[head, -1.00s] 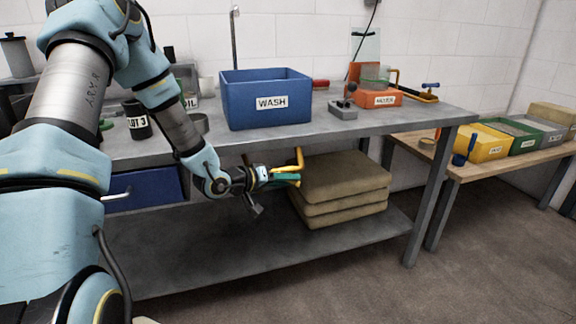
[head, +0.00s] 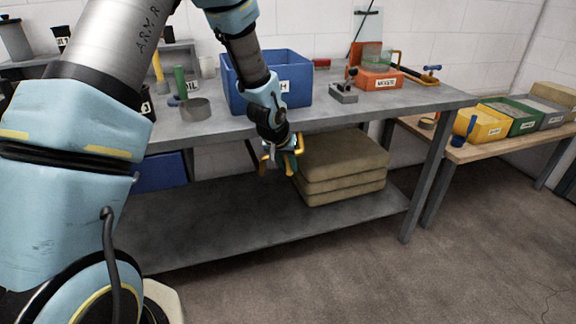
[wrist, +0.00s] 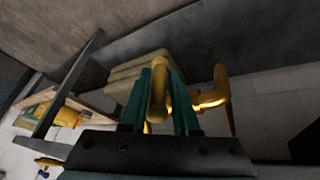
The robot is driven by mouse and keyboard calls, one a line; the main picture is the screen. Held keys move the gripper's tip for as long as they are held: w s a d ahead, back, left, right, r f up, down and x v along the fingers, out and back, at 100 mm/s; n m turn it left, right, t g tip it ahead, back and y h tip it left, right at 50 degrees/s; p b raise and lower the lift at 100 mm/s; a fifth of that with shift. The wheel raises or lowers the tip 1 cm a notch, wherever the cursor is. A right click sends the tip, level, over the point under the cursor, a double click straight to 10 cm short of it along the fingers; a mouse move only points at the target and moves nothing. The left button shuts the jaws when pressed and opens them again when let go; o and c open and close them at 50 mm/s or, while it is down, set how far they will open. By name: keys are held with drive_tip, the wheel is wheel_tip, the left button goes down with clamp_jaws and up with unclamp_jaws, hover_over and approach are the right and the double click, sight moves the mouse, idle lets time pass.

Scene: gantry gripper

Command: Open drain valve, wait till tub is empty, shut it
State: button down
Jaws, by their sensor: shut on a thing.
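The blue wash tub (head: 300,92) stands on the metal bench, its label partly covered by my arm. Its inside and water level cannot be seen. Below the bench top, in front of the sponge-like stack, is the yellow drain valve (head: 266,157), largely hidden by my gripper (head: 286,163). In the wrist view, the green fingers of my gripper (wrist: 162,103) are shut on the valve's yellow handle (wrist: 158,82). A bent yellow pipe (wrist: 222,88) shows just right of the fingers. Whether the valve is open or shut cannot be told.
A stack of tan slabs (head: 342,165) lies on the lower shelf (head: 250,232), close beside my gripper. A blue bin (head: 160,172) is under the bench at left. An orange waste box (head: 375,80) stands on the bench. The floor in front is clear.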

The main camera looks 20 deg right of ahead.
drive_tip(key=shift+w+y, duration=0.1)
drive_tip(key=shift+y, duration=0.4)
drive_tip(key=shift+a, duration=0.1)
drive_tip(key=c, duration=0.7)
unclamp_jaws()
drive_tip(key=b+v, duration=0.1)
drive_tip(key=v, duration=0.9)
drive_tip(key=shift+s+r, duration=0.25)
drive_tip(key=shift+r, duration=0.1)
